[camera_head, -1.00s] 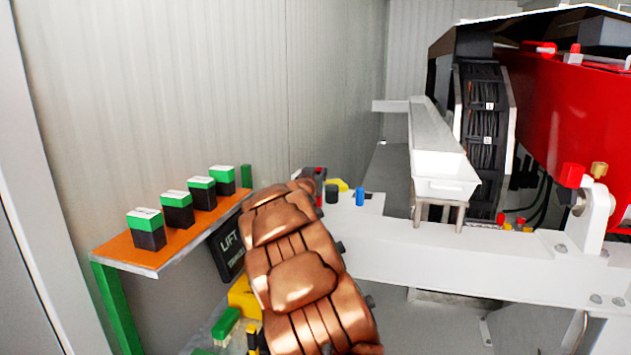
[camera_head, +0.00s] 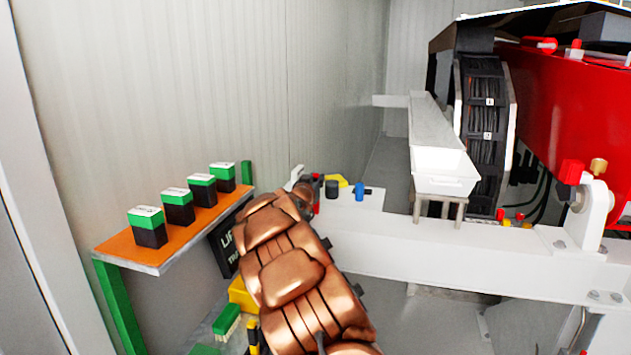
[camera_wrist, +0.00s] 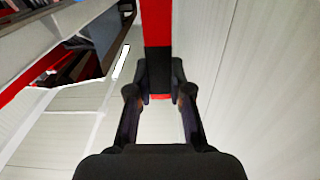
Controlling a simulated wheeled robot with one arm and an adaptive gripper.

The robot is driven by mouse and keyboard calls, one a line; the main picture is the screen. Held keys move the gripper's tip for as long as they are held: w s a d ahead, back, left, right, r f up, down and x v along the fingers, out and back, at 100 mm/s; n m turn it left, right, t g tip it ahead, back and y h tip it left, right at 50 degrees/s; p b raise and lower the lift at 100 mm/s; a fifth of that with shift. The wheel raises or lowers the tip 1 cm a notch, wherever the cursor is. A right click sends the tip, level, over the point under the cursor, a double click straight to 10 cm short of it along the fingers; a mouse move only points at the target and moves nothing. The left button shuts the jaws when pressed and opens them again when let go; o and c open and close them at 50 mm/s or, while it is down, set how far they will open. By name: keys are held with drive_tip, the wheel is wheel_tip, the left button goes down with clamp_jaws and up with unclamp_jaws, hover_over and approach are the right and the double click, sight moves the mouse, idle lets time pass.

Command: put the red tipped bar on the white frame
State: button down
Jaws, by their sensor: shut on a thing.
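The bar (camera_wrist: 157,65) shows in the wrist view, dark along its middle with red at its near tip and red further up. My gripper (camera_wrist: 160,92) is shut on it, with a black finger on each side. In the head view the brown arm hides most of my gripper and of the bar. A little red shows beside the arm's end, at the near left end of the white frame (camera_head: 440,262). I cannot tell whether the bar touches the frame.
A black cylinder (camera_head: 332,188), a yellow piece (camera_head: 338,179) and a blue piece (camera_head: 359,191) stand on the frame's left end. A white trough (camera_head: 443,165) stands further right. An orange shelf (camera_head: 170,247) with several green-topped black blocks is at the left.

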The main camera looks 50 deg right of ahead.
drive_tip(key=shift+f, duration=0.1)
drive_tip(key=c, duration=1.1)
unclamp_jaws()
drive_tip(key=shift+b+v, duration=1.35)
drive_tip(key=shift+v, duration=4.7)
drive_tip(key=shift+s, duration=0.1)
